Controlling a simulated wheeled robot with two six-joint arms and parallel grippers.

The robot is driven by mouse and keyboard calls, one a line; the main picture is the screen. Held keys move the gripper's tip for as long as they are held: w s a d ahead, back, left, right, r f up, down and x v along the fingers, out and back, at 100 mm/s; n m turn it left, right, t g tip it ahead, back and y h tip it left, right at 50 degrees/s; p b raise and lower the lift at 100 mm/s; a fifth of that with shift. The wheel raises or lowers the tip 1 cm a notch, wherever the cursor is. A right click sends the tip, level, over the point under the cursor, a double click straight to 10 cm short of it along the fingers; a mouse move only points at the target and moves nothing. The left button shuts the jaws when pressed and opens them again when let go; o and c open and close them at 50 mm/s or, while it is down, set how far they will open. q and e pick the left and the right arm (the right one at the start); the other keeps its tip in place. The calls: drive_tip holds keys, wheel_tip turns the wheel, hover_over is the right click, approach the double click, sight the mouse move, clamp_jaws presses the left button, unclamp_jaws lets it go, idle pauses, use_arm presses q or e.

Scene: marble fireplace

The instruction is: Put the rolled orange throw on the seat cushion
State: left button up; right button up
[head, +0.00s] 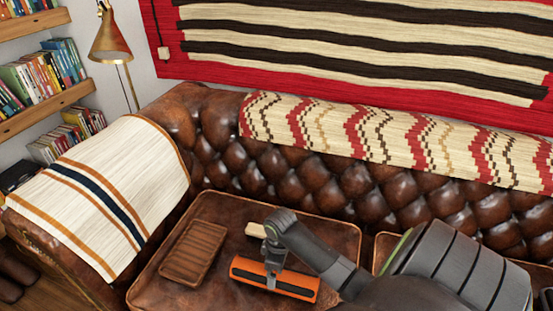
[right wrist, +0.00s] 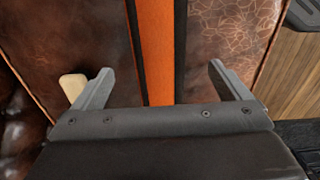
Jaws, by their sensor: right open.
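The rolled orange throw (head: 302,283), with dark bands along its length, lies on the brown leather seat cushion (head: 325,228) near its front in the head view. My right gripper (head: 272,268) is over the throw, pointing down. In the right wrist view the right gripper (right wrist: 161,70) is open, one finger to each side of the orange throw (right wrist: 156,45), with gaps between fingers and throw. I cannot tell how far above it the fingertips are. The leather cushion (right wrist: 222,40) shows on both sides. My left gripper is not in view.
A brown ribbed wooden tray (head: 193,252) lies on the cushion left of the throw. A small cream object (head: 256,230) lies behind it. The tufted sofa back (head: 310,180) rises behind; a striped blanket (head: 105,195) covers the left armrest.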

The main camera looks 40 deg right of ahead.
drive_tip(key=shift+s+r+p, duration=0.1)
drive_tip(key=shift+r+p, duration=0.25)
drive_tip(key=shift+r, duration=2)
